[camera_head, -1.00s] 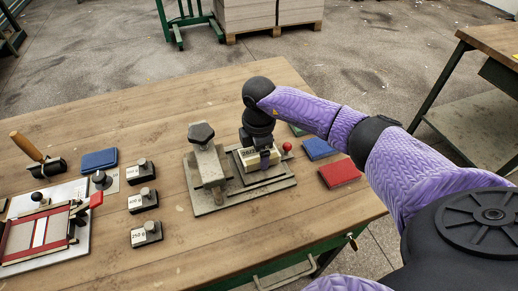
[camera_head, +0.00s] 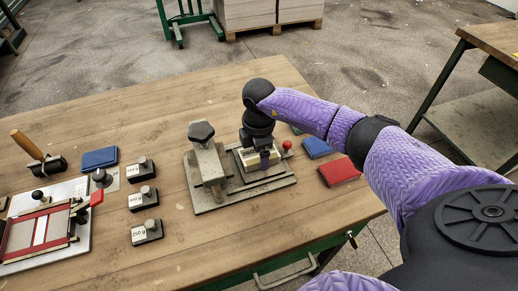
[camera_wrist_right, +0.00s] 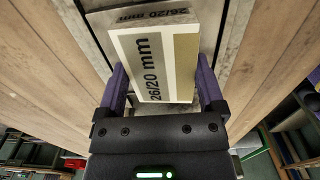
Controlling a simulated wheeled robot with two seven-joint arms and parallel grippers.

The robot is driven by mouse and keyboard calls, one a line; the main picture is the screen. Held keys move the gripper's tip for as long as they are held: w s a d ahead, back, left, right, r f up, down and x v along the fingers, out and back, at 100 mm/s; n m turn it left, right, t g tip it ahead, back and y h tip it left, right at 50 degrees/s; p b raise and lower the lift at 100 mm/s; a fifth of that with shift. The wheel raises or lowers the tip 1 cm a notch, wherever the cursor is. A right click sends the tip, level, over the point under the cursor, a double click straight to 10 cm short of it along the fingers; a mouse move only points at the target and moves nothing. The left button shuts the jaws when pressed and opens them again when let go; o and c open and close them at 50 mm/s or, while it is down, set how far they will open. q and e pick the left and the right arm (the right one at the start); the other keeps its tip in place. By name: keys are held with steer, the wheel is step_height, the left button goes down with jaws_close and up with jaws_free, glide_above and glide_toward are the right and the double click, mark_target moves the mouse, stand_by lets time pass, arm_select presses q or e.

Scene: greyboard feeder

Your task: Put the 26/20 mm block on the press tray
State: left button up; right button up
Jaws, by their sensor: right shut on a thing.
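The 26/20 mm block (camera_wrist_right: 155,65) is cream and white with its size printed on the faces. My right gripper (camera_wrist_right: 165,100) is shut on it, with one purple finger on each side. In the head view the block (camera_head: 249,155) shows below the black wrist, over or on the tray of the grey press (camera_head: 208,160). My right gripper (camera_head: 264,160) is there too, partly hiding the block and tray. I cannot tell whether the block's underside touches the press tray (camera_head: 283,173). My left gripper does not show.
Another blue pad (camera_head: 99,159), a roller (camera_head: 50,165) and a red-framed jig (camera_head: 22,240) are at the left. The table's back is clear.

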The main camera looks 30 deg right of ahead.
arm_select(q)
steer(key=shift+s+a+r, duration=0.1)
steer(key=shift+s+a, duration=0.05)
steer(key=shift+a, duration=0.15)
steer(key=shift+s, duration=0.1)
arm_select(e)
steer(key=o, duration=1)
step_height(320, 180, up, 9)
steer(key=p, duration=0.3)
steer(key=shift+r, duration=0.1)
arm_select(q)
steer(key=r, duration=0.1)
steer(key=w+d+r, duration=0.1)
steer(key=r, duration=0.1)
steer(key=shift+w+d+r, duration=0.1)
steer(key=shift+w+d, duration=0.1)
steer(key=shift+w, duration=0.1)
arm_select(e)
steer(key=shift+r, duration=0.3)
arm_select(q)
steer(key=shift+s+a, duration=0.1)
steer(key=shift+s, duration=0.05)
arm_select(e)
steer(key=shift+s, duration=0.1)
